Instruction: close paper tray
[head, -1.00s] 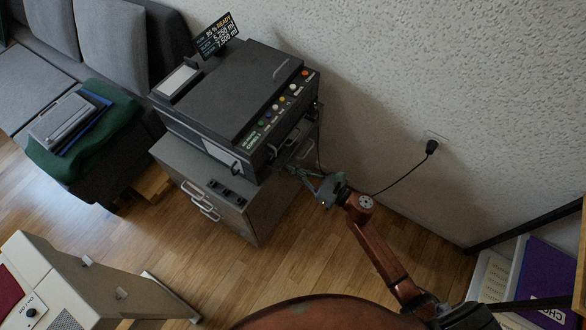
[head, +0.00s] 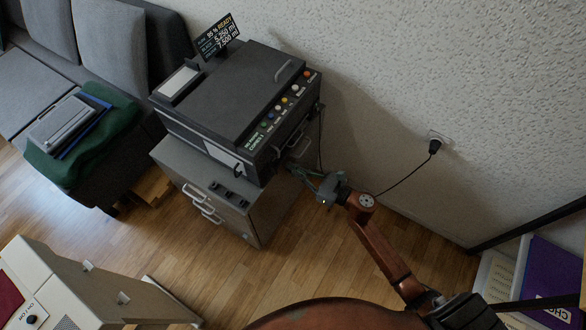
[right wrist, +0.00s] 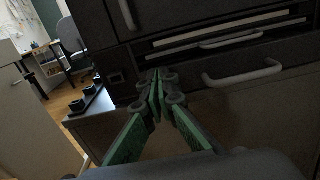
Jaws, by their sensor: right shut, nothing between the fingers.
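The dark copier (head: 235,95) stands on a grey cabinet (head: 230,205) against the wall. Its paper tray sits low on the front; in the right wrist view the tray front (right wrist: 235,42) shows as light slats with a handle, and a lower drawer with a grey handle (right wrist: 243,74) is below it. I cannot tell exactly how far the tray stands out. My right gripper (head: 298,172) is at the copier's lower right side. It is shut and empty, and its green-padded fingers (right wrist: 158,85) point at the copier front, beside the tray handle. My left gripper is not in view.
A beige machine (head: 85,290) stands at the lower left. A black power cord runs to a wall socket (head: 435,138). Wooden floor is clear in the middle.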

